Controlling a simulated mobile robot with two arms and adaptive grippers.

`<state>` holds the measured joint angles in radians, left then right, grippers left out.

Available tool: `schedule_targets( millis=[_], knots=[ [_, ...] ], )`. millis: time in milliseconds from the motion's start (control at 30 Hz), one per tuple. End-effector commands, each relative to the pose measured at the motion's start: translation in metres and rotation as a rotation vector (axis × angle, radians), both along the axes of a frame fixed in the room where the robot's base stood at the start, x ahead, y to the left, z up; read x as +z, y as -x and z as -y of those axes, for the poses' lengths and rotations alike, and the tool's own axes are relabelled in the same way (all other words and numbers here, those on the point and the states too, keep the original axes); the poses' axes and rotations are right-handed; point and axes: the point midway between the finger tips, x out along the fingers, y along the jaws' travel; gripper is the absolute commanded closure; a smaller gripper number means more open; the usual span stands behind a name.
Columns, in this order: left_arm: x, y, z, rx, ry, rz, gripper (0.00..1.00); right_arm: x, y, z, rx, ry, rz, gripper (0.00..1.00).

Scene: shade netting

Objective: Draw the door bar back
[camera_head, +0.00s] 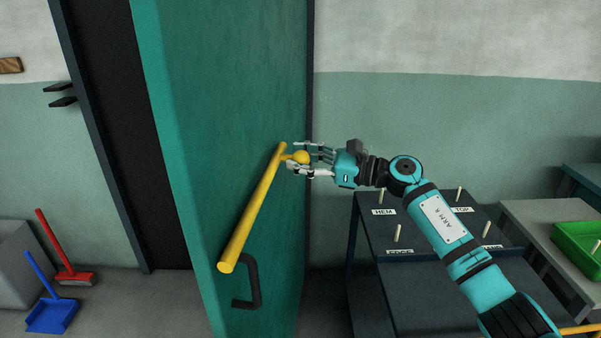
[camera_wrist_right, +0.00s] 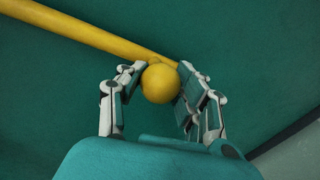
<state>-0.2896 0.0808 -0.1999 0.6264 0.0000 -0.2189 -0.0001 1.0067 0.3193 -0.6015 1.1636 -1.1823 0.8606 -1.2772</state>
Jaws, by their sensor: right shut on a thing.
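The yellow door bar (camera_head: 250,212) lies slanted across the teal door (camera_head: 225,110), its thick end low and towards the viewer. The door stands swung out from its dark frame. A round yellow knob (camera_head: 302,157) sits at the bar's upper far end. My right gripper (camera_head: 303,158) is at the knob, one finger on each side of it. In the right wrist view the knob (camera_wrist_right: 160,83) sits between the fingers, with the bar (camera_wrist_right: 90,35) running off to the upper left. My left gripper is not in view.
A dark door handle (camera_head: 254,282) is below the bar. A dark bench (camera_head: 385,250) with labelled pegs stands right of the door, under my right arm. A green tray (camera_head: 577,242) is farther right.

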Motion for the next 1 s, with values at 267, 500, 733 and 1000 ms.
schedule_targets(
  millis=[267,500,733,1000],
  knots=[
    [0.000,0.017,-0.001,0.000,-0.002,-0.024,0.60,0.003,-0.003,0.004,-0.012,-0.002,0.005,0.63],
    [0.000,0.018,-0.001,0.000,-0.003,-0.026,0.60,0.003,-0.002,0.003,-0.009,-0.001,0.005,0.40],
    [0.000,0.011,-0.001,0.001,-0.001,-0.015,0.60,0.002,-0.001,0.003,-0.007,0.000,0.003,0.40],
    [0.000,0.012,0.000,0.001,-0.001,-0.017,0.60,0.001,0.012,0.041,-0.010,0.001,0.004,0.40]
  ],
)
